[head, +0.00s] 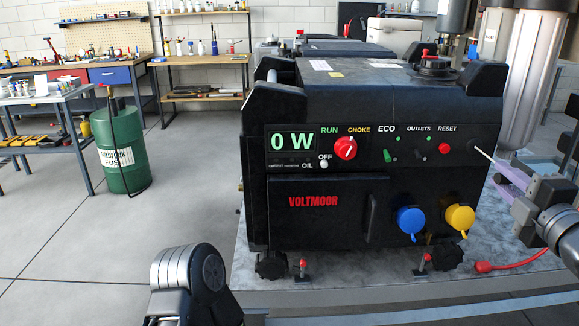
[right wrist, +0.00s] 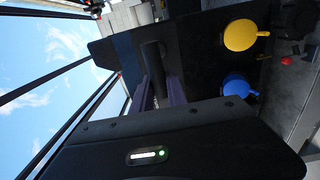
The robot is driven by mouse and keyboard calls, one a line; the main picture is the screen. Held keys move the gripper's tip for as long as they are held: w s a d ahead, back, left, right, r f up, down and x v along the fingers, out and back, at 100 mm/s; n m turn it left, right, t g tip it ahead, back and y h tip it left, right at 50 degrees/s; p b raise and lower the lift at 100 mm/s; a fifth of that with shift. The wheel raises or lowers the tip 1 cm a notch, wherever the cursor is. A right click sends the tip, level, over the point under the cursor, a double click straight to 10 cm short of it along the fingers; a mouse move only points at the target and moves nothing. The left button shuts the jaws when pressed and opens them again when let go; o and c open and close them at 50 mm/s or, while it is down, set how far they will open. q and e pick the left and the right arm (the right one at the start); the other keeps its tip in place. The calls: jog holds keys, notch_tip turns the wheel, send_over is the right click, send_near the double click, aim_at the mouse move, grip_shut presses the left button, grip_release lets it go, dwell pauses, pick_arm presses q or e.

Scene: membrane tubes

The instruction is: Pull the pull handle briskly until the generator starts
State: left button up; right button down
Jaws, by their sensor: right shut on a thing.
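The black generator (head: 400,100) stands upright on a grey mat, its display (head: 293,142) reading "0 W". A thin pale cord (head: 482,154) runs from the right end of its front panel to my right gripper (head: 508,178). The gripper's purple fingers are shut on the pull handle, mostly hidden in the head view. In the right wrist view, a dark cylindrical piece, which looks like the pull handle (right wrist: 152,57), lies at the tips of my right gripper (right wrist: 158,88). The generator front (right wrist: 200,45) is just beyond. My left gripper is out of the head view.
The panel has a red choke knob (head: 345,148), with blue (head: 410,219) and yellow (head: 459,218) socket covers below. A red plug (head: 484,267) lies at the lower right. A green fuel drum (head: 124,150) and workbenches stand left; the floor between is clear.

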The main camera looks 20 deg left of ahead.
jog(key=x, duration=1)
jog(key=shift+d, duration=0.15)
jog(key=c, duration=1)
grip_release()
jog(key=shift+s, duration=0.1)
jog(key=v, duration=0.9)
jog(key=shift+b, duration=0.35)
